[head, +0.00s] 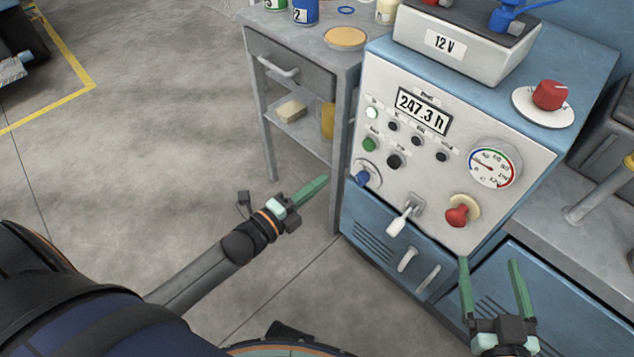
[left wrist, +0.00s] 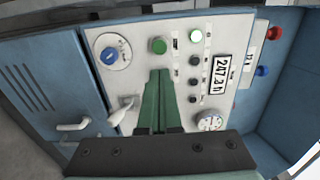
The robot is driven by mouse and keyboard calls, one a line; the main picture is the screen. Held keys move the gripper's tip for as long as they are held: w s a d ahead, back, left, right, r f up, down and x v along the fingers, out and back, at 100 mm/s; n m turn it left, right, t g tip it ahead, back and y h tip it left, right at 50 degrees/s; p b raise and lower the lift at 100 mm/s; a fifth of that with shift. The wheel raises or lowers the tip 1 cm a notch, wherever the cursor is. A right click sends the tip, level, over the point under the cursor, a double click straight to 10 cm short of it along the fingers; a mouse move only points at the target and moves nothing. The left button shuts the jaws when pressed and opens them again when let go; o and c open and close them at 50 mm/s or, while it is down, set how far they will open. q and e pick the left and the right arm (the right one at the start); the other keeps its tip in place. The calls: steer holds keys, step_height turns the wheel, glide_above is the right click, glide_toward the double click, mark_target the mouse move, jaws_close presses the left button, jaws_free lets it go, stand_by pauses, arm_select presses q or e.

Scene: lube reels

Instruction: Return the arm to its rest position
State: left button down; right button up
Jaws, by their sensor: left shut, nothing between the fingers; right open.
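My left gripper (head: 308,190) is in the middle of the head view, over the floor in front of the control cabinet. Its green fingers are together with nothing between them. In the left wrist view the shut fingers (left wrist: 157,100) point toward the cabinet's front panel (left wrist: 130,85). My right gripper (head: 490,284) is at the lower right of the head view, in front of the blue lower cabinet. Its two green fingers stand apart and hold nothing.
The control cabinet (head: 440,130) has a blue knob (head: 363,177), white lever (head: 400,219), red knob (head: 461,214) and gauge (head: 494,168). A grey side table (head: 310,50) stands left of it. The floor (head: 150,120) at left is clear. A grey bench (head: 560,222) is at right.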

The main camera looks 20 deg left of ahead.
stand_by(0.4)
arm_select(q)
steer(key=s+d+r+n+g+y, duration=0.1)
steer(key=s+d+r+n, duration=0.25)
steer(key=n, duration=0.55)
steer(key=s+d+r+n+y, duration=0.1)
steer(key=s+d+r+n, duration=0.1)
steer(key=s+r+n, duration=0.45)
steer(key=s+a+f+n+g+y+p, duration=0.2)
steer(key=s+n+g+p, duration=0.2)
steer(key=p, duration=1.8)
steer(key=s+g, duration=0.2)
steer(key=s, duration=0.1)
steer(key=shift+s+f+g, duration=0.25)
steer(key=shift+s+g, duration=0.1)
steer(key=shift+g, duration=0.05)
arm_select(e)
steer(key=s+d+m+g+h, duration=0.2)
steer(key=s+g, duration=0.4)
steer(key=s, duration=0.3)
steer(key=shift+r+g, duration=0.25)
steer(key=shift+g, duration=0.15)
arm_select(q)
steer(key=shift+a+n, duration=0.1)
steer(key=shift+n, duration=0.15)
arm_select(e)
steer(key=shift+d, duration=0.1)
